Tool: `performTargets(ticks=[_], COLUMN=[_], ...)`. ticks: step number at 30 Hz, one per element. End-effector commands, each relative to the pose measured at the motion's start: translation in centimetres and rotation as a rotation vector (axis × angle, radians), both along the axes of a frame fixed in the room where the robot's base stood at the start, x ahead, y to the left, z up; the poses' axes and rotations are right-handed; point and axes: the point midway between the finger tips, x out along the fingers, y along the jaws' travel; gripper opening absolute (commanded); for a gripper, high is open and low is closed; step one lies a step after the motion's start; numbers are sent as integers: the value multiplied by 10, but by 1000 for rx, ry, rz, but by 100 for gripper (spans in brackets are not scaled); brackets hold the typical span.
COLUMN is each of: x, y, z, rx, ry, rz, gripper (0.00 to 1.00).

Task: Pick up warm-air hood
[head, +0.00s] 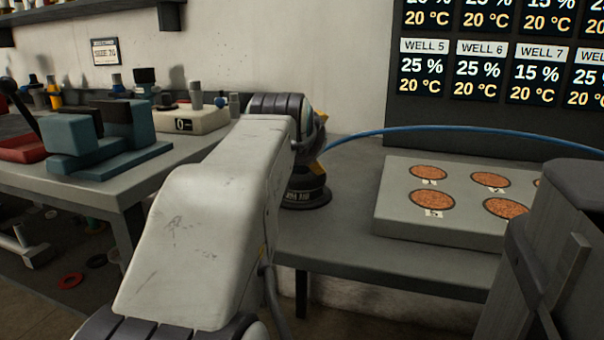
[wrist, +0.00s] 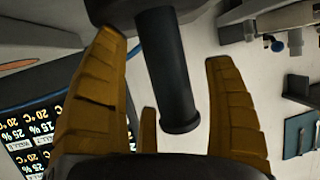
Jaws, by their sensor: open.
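The warm-air hood (head: 306,194) appears to be the dark, round-based piece with a pale label on the grey bench, where the blue hose ends. My arm hides much of it in the head view. In the wrist view a black cylindrical post (wrist: 168,70), probably the hood's handle, stands between the yellow fingers of my gripper (wrist: 163,50). The fingers are open, with a gap on each side of the post. In the head view only a bit of yellow finger (head: 318,163) shows beside my arm, just above the dark base.
A grey block with round copper-coloured wells (head: 440,232) sits on the bench to the right. A blue hose (head: 450,128) arches above it. A dark well display (head: 490,75) hangs behind. Teal blocks (head: 95,150) and a cream box (head: 190,119) stand on the left table.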

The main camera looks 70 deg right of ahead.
Motion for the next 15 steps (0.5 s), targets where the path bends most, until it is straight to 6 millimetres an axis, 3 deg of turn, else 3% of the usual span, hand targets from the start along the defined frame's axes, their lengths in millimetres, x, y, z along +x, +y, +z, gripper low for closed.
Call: performTargets(ticks=[8,15], x=[0,0], y=[0,0], z=[0,-1], rx=[0,0], ry=[-1,-1], rz=[0,0], gripper=[78,57])
